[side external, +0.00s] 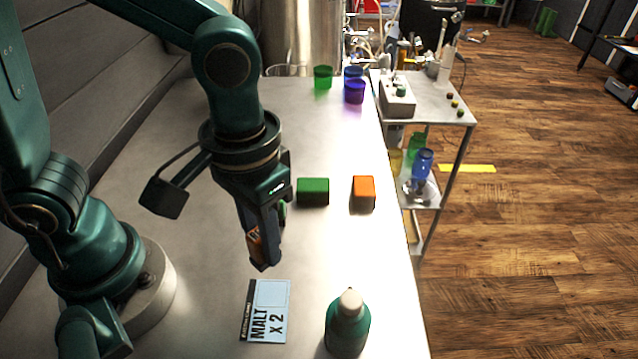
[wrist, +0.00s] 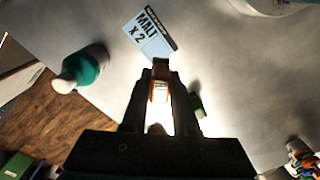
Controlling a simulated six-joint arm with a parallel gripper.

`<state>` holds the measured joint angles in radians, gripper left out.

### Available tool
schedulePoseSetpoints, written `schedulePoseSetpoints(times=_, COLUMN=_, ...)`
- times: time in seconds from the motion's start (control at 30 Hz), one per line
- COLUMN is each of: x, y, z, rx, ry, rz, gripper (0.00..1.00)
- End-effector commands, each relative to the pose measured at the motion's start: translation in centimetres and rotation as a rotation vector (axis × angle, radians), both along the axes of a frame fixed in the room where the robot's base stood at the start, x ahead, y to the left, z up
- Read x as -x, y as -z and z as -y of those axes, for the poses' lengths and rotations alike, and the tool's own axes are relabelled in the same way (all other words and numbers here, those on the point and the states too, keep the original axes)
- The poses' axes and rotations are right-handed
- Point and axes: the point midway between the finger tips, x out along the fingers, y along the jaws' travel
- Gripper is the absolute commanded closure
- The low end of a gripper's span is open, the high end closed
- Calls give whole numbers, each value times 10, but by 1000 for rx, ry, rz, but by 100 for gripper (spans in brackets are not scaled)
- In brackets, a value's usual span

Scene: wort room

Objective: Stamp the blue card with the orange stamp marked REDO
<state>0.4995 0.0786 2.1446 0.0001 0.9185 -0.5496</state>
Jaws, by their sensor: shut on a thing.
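The blue card (side external: 268,318) lies flat on the bench below my gripper, with a dark edge strip and the print "MALT X 2". It also shows in the wrist view (wrist: 151,40), ahead of the fingertips. My gripper (side external: 262,258) points down above the bench, just beyond the card. It is shut on the orange stamp (wrist: 159,91), which shows between the fingers in the wrist view and as an orange patch in the side view (side external: 254,240). The fingers hide much of the stamp. The REDO mark is not legible.
A green block (side external: 313,191) and an orange block (side external: 363,190) sit on the bench. A small green thing (side external: 283,211) is partly hidden behind my gripper. A green bottle (side external: 347,330) with a pale cap stands right of the card. Coloured cups (side external: 354,91) stand at the far end.

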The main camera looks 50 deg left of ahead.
Motion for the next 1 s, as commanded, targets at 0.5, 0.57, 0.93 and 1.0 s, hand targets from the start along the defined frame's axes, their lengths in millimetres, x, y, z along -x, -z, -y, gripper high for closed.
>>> schedulePoseSetpoints(times=0.5, x=9, y=31, z=7, rx=-3, ry=51, rz=-5, gripper=100)
schedulePoseSetpoints(times=0.57, x=8, y=37, z=8, rx=-3, ry=51, rz=-4, gripper=100)
schedulePoseSetpoints(times=0.93, x=8, y=60, z=8, rx=0, ry=51, rz=0, gripper=100)
schedulePoseSetpoints(times=1.0, x=7, y=61, z=8, rx=0, ry=51, rz=0, gripper=100)
